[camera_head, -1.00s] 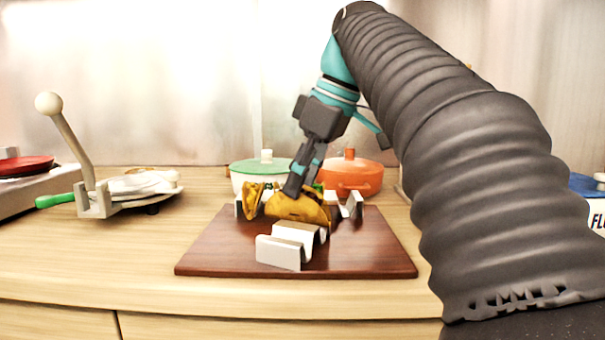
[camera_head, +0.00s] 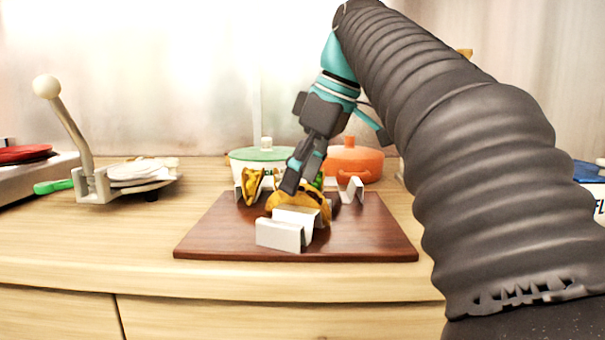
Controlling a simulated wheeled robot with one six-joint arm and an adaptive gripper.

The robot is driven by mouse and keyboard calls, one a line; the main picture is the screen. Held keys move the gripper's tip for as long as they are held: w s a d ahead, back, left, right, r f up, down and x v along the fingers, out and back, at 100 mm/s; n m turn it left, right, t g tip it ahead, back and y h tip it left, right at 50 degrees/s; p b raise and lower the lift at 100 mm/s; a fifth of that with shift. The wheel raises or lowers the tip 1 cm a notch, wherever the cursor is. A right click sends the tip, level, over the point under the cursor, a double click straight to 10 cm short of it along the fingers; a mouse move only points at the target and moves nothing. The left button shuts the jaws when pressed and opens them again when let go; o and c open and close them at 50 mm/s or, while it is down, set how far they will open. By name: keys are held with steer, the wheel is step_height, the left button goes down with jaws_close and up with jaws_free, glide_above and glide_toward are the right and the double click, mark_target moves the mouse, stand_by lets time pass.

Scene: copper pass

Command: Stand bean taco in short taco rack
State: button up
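My gripper (camera_head: 290,188) points down over the board and appears shut on a yellow folded taco (camera_head: 313,199). Its fingers hide part of the shell, and I cannot make out the filling. The short silver zigzag rack (camera_head: 281,233) stands at the front middle of the board. The held taco is at the far end of this rack, partly behind it. I cannot tell whether it touches the rack or sits in a slot.
A longer silver rack (camera_head: 352,190) stands at the back of the dark wooden board (camera_head: 365,235), with another taco (camera_head: 251,186) at its left. Behind are a green-lidded pot (camera_head: 262,153) and an orange pot (camera_head: 354,162). A tortilla press (camera_head: 95,185) stands left. The board's right side is clear.

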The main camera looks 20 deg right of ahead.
steer(key=shift+s+d+r, duration=0.1)
steer(key=shift+d+r, duration=0.1)
steer(key=shift+r, duration=0.3)
steer(key=s+d, duration=0.2)
steer(key=d, duration=0.1)
steer(key=s+d, duration=0.5)
steer(key=d, duration=0.1)
steer(key=shift+s+d, duration=0.15)
steer(key=shift+s, duration=0.2)
